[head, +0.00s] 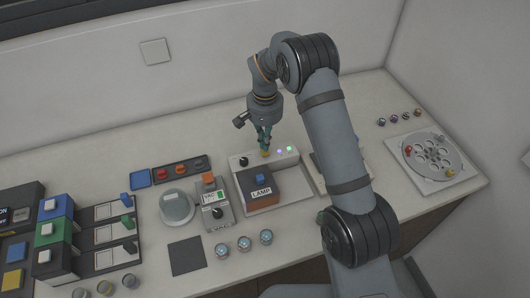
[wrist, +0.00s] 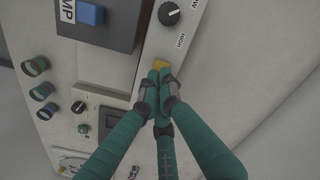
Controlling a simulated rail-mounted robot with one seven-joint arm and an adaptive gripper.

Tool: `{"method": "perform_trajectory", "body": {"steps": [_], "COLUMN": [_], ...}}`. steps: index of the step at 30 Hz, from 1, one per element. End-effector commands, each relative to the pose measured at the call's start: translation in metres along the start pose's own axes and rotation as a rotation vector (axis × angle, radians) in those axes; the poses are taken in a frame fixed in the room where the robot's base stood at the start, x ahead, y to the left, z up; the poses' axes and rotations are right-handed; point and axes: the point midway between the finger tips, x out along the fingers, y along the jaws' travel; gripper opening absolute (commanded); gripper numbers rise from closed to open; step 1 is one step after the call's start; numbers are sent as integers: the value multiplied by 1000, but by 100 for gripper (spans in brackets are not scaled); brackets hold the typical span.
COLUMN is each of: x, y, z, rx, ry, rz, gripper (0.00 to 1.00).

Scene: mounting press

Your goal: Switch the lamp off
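The dark box labelled LAMP (head: 263,200) stands right of the table's middle, with a blue button or switch (head: 260,180) on top. That blue part also shows at the top left of the wrist view (wrist: 90,14). My gripper (head: 265,149) is behind the box, pointing down over a pale panel (head: 290,158). In the wrist view its teal fingertips (wrist: 159,77) are together, just at a small yellow part (wrist: 160,64) of the panel. Whether they touch it I cannot tell. No glow shows that tells if the lamp is lit.
The panel carries a black knob (wrist: 169,13) marked LOW and HIGH, plus a green light (head: 279,150) and a purple light (head: 290,148). A VAC unit (head: 214,206) stands left of the LAMP box. Small round items (head: 244,243) are in front. A round dial plate (head: 430,157) is at right.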

Motion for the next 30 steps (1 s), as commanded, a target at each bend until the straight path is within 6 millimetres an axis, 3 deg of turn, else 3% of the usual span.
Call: {"method": "perform_trajectory", "body": {"steps": [23, 30], "x": [27, 24], "y": [0, 0], "z": [0, 0], "rx": [0, 0], "ry": [0, -1], "rz": [0, 0], "gripper": [0, 0]}}
